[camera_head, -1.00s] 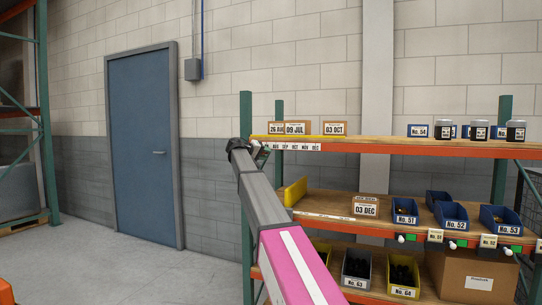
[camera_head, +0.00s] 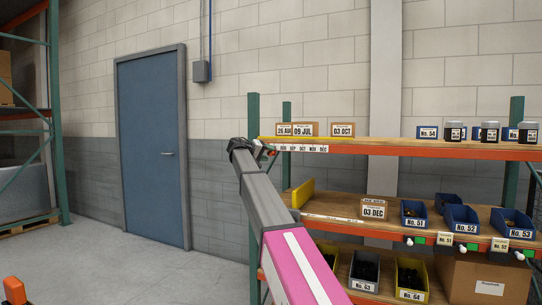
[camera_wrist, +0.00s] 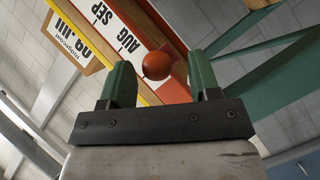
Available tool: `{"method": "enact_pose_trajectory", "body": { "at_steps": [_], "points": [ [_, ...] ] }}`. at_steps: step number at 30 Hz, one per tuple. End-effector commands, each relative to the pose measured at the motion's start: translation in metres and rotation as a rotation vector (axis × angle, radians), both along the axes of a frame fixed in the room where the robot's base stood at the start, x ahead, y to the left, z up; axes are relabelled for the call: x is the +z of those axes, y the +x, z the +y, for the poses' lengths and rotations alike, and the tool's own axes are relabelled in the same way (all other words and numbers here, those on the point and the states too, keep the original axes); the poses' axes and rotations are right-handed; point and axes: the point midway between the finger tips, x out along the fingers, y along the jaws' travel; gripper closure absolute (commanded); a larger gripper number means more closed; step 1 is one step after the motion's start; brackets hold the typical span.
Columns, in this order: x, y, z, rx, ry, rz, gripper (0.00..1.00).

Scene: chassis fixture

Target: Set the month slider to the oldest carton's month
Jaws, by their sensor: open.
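Month labels run along a strip (camera_head: 303,149) on the upper shelf's front edge. The wrist view shows AUG and SEP upside down, with a round red-orange slider knob (camera_wrist: 157,66) near AUG. My gripper (camera_wrist: 161,78) is open, its green fingers on either side of the knob with gaps visible; I cannot tell the depth between them. In the head view my gripper (camera_head: 262,152) is at the strip's left end. On the upper shelf stand a partly hidden carton marked 26 AU (camera_head: 284,130), a 09 JUL carton (camera_head: 304,130) and a 03 OCT carton (camera_head: 342,130). A 03 DEC carton (camera_head: 373,209) stands on the middle shelf.
A green rack post (camera_head: 254,115) stands close behind my gripper. A yellow plate (camera_head: 303,193) stands on the middle shelf. Blue bins (camera_head: 461,221) and dark jars (camera_head: 490,132) are farther right. Floor is open before the blue door (camera_head: 150,150).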

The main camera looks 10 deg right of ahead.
Motion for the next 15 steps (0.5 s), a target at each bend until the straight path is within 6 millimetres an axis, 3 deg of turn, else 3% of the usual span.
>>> {"method": "enact_pose_trajectory", "body": {
  "at_steps": [9, 15],
  "points": [
    [0.013, -0.024, 0.052, 0.003, -0.002, -0.003, 0.43],
    [0.018, -0.031, 0.067, 0.001, -0.002, -0.003, 0.43]
  ]
}}
